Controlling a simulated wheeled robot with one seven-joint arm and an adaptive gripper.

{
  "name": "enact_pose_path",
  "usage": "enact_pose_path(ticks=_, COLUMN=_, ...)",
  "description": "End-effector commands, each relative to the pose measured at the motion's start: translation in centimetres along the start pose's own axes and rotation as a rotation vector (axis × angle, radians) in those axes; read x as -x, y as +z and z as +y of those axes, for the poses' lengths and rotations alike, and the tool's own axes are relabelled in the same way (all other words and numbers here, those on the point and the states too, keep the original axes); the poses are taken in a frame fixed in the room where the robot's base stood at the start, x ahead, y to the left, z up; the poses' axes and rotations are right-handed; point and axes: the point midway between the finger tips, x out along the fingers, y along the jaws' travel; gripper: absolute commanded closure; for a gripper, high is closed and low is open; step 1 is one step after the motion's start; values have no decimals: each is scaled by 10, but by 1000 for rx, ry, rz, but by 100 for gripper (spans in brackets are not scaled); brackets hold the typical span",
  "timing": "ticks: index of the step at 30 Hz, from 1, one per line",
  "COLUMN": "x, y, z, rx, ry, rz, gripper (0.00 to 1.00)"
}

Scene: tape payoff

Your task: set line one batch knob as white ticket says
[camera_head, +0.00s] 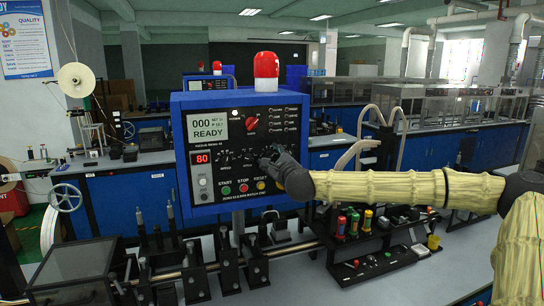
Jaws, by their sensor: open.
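A blue control box (183,140) with a dark front panel stands in the middle. Its pale screen (208,125) reads 000 and READY, with small text beside it. A red display (201,158) reads 80. A row of small black knobs (237,156) runs across the panel's middle, their labels too small to read. A red knob (251,123) sits above them. My gripper (268,160) is open, at the right end of the black knob row, and hides part of it. I cannot tell whether it touches a knob. I cannot make out a white ticket.
START, STOP and RESET buttons (243,188) line the panel's lower part. A red beacon (266,65) tops the box. A black tray with coloured tools (375,262) lies lower right. Rollers on a rail (228,265) and a dark clear-lidded box (75,270) stand in front.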

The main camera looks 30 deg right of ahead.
Motion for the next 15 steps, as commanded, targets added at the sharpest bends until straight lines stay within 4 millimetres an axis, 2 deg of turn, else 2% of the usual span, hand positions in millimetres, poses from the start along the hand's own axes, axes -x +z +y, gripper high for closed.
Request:
enact_pose_path(ticks=11, x=-5, y=-1, z=0, rx=0, ry=-1, rz=1, gripper=47)
enact_pose_path(ticks=12, x=-5, y=-1, z=0, rx=0, ry=-1, rz=1, gripper=49)
enact_pose_path(ticks=15, x=-5, y=-1, z=0, rx=0, ry=-1, rz=1, gripper=67)
